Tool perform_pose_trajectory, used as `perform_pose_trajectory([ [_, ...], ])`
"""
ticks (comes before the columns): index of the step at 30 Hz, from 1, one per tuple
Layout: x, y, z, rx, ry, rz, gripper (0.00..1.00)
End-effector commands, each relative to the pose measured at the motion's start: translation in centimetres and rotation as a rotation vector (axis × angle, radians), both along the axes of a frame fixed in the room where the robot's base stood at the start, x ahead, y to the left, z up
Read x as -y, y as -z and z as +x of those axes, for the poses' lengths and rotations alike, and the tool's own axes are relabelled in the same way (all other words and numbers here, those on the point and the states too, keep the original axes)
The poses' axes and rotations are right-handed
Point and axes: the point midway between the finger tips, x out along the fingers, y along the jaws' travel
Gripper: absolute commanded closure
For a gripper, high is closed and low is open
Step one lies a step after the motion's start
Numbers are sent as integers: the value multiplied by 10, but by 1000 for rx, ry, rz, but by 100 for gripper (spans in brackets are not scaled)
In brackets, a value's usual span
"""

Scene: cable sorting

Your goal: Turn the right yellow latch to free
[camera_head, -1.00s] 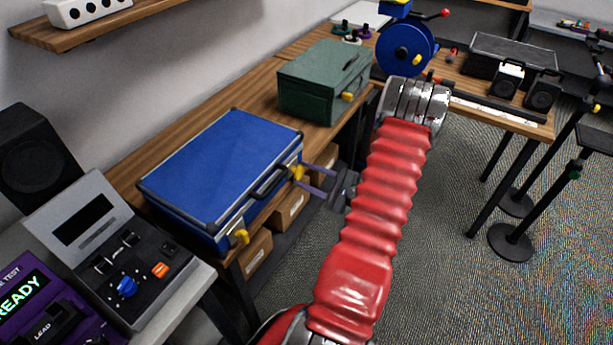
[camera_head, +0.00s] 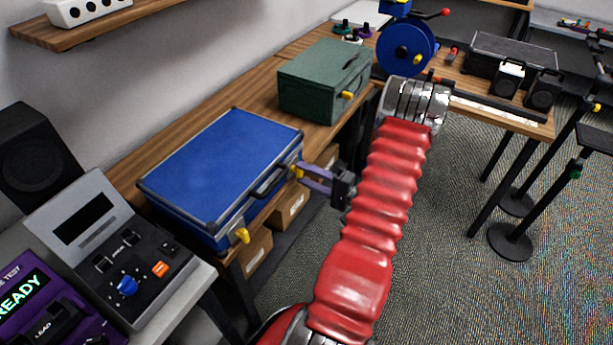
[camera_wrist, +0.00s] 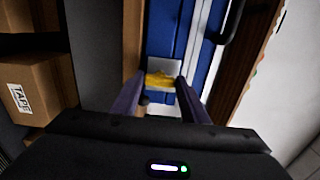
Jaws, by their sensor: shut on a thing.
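A blue case (camera_head: 215,170) with metal edges lies closed on the wooden bench. On its front are two yellow latches. The right yellow latch (camera_head: 297,172) is at the right end, between the purple fingers of my gripper (camera_head: 308,176). In the wrist view the yellow latch (camera_wrist: 159,79) lies across between the two fingertips (camera_wrist: 160,84), against a metal plate on the blue case (camera_wrist: 166,28). My gripper is shut on this latch. The left yellow latch (camera_head: 241,236) hangs free of my gripper. The fingers partly hide the right latch in the head view.
A green metal box (camera_head: 322,85) with a yellow latch stands behind the case. Cardboard boxes (camera_head: 290,203) sit under the bench, one with a label in the wrist view (camera_wrist: 36,88). A grey control panel (camera_head: 125,262) is at the left.

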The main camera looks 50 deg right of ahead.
Motion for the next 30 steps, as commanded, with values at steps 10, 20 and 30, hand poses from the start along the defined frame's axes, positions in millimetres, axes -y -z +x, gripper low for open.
perform_pose_trajectory([
  [10,-5,5,0,-5,-7,-34,82],
  [20,-4,5,0,-5,-7,-33,52],
  [30,-2,2,0,-1,-3,-36,41],
])
